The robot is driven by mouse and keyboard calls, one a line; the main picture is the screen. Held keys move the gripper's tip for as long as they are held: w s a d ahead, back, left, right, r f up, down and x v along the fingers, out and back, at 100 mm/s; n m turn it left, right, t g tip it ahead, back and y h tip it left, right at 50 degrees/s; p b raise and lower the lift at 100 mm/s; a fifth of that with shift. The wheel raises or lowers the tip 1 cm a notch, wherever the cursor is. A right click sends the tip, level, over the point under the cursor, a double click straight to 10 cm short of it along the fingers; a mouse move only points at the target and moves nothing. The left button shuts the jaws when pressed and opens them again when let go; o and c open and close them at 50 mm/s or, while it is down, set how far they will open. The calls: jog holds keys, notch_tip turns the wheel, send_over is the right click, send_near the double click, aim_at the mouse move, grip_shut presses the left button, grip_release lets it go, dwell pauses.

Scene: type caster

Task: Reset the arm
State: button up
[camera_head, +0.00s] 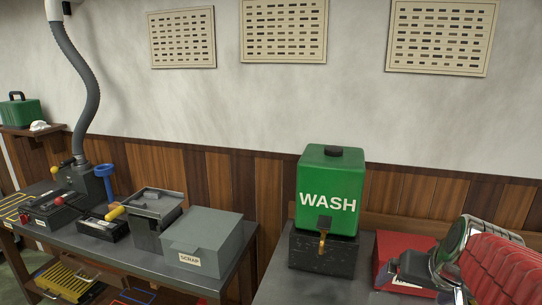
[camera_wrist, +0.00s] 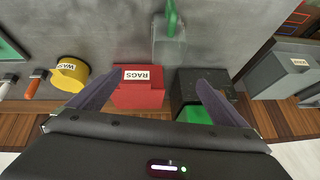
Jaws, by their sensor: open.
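My gripper (camera_wrist: 156,80) shows in the wrist view, its two dark fingers spread wide apart with nothing held between them. Beyond the fingers is a red box (camera_wrist: 138,95) with a label reading RAGS, seen upside down.
A green WASH tank (camera_head: 330,180) stands on a dark block (camera_head: 322,253). A grey SCRAP box (camera_head: 208,245) stands on the left bench.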

jog(key=s+a+f+n, duration=0.1)
jog(key=s+a+n, duration=0.3)
jog(key=s+a, duration=0.8)
jog(key=shift+s+a+f+g+y, duration=0.35)
jog(key=shift+a+g+y, duration=0.05)
jog(key=shift+a, duration=0.75)
